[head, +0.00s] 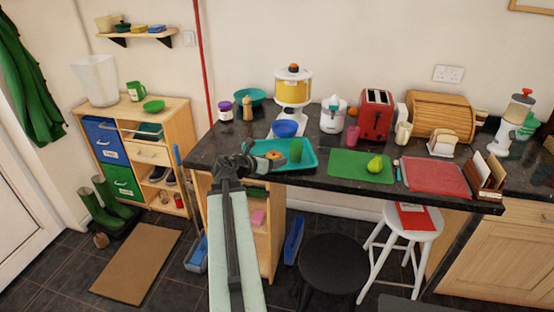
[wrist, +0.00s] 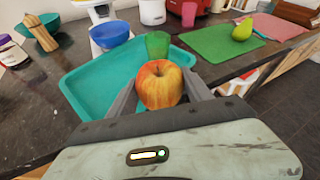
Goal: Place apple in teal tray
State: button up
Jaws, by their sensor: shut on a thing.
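The apple (wrist: 160,84) is red and yellow and sits between the two fingers of my gripper (wrist: 160,92) in the wrist view. My gripper is shut on it. In the head view my gripper (head: 262,160) reaches over the left part of the teal tray (head: 306,148), and the apple shows as a small orange shape (head: 274,155) at the fingertips. In the wrist view the teal tray (wrist: 90,82) lies beyond and below the apple. I cannot tell whether the apple touches the tray. A green cup (wrist: 157,45) stands in the tray's far part.
A blue bowl (head: 285,129) stands behind the tray. A green mat (head: 345,166) with a pear (head: 375,164) lies to its right. A wooden pepper mill (head: 247,108) and a dark jar (head: 225,111) stand back left. The counter's front edge runs close below the tray.

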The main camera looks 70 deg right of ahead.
jog(key=shift+w+a+f+n, duration=0.15)
jog(key=shift+w+a+n, duration=0.15)
jog(key=shift+w, duration=0.4)
jog(key=b, duration=0.1)
send_over(262, 148)
jog(key=s+a, duration=0.2)
jog(key=a, duration=0.3)
jog(key=shift+f, duration=0.7)
jog(key=f+b, duration=0.4)
jog(key=shift+w+d, duration=0.15)
jog(key=shift+d, duration=0.05)
jog(key=shift+r, duration=0.25)
jog(key=shift+f, duration=0.15)
jog(key=o, duration=1.5)
jog(key=shift+c, duration=0.2)
